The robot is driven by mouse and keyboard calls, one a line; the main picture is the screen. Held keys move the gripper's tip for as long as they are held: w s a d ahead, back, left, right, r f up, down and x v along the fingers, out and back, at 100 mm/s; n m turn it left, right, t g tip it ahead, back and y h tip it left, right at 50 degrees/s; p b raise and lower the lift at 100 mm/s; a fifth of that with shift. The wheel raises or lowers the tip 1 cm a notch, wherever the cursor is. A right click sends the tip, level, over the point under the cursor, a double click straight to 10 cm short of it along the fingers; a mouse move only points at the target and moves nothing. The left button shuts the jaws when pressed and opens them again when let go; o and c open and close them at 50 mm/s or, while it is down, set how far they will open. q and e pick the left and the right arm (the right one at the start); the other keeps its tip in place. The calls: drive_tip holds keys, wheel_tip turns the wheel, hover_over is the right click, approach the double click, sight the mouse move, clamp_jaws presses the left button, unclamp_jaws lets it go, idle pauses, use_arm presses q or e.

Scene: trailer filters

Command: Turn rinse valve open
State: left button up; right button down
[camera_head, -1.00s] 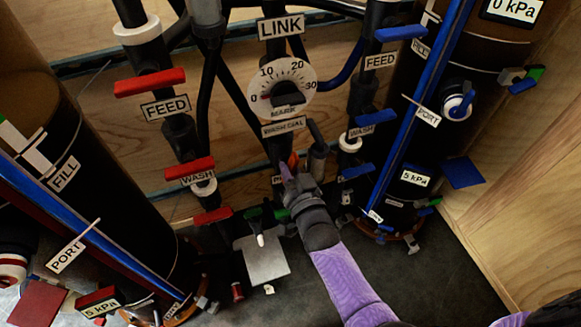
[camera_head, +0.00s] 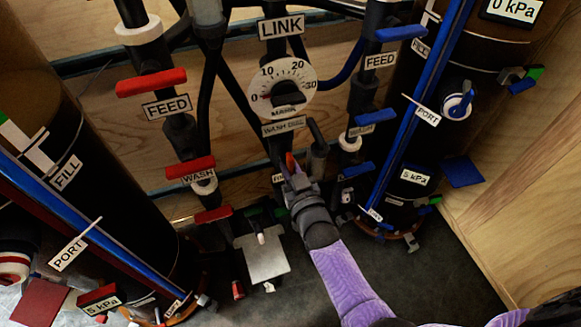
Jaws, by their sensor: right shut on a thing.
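My right gripper (camera_head: 291,174) reaches in from the lower right on a purple sleeve. Its fingers are shut at a small orange-red handle (camera_head: 290,160) below the dial, on the central pipe. The fingers cover most of this handle, so its exact angle is hard to tell. A small white label (camera_head: 278,178) beside the fingers is partly hidden, and I cannot read it. The round dial (camera_head: 283,88) above is marked 0 to 30, with its red pointer near 0. A "WASH DIAL" plate (camera_head: 284,127) sits under it. My left gripper is not in view.
Red feed (camera_head: 151,82) and wash (camera_head: 190,169) levers are on the left pipe, blue feed (camera_head: 400,33) and wash (camera_head: 371,116) levers on the right. Dark filter columns stand on both sides.

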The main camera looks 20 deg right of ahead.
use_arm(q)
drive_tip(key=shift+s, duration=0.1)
use_arm(e)
drive_tip(key=c, duration=0.6)
unclamp_jaws()
drive_tip(key=shift+c, duration=0.2)
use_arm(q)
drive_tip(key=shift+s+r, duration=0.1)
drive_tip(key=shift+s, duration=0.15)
use_arm(e)
drive_tip(key=shift+s, duration=0.1)
use_arm(q)
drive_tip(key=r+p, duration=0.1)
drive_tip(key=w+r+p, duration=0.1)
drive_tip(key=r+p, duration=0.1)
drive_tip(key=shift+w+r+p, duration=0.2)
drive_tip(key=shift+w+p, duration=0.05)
drive_tip(key=shift+p, duration=0.15)
use_arm(e)
drive_tip(key=s, duration=0.9)
drive_tip(key=shift+s+d, duration=0.15)
drive_tip(key=shift+s, duration=0.25)
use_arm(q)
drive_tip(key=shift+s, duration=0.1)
